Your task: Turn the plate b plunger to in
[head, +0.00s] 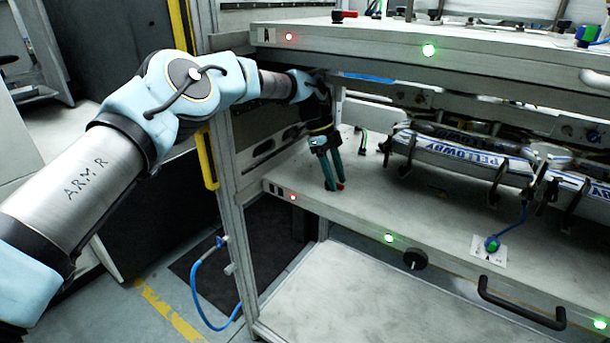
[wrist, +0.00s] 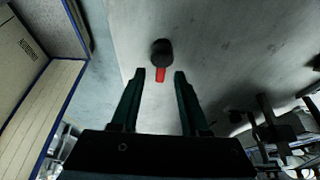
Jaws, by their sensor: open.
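A plunger with a round black knob and a red tab (wrist: 160,58) stands on the grey lower plate (wrist: 215,45) in the wrist view. Its red tab points down the picture, toward the gap between my fingers. In the head view, a bit of red (head: 340,185) shows at my fingertips, and the rest of the plunger is hidden. My gripper (head: 332,183) points down over the left end of the lower plate. It also shows in the wrist view (wrist: 160,74), open and empty, with its green fingers on either side of the red tab. I cannot read a plate letter.
The upper plate (head: 470,60) overhangs my gripper, with a red and black plunger (head: 345,16) on top. Labelled PELLOWBY packs (head: 470,158) in black holders stand to the right.

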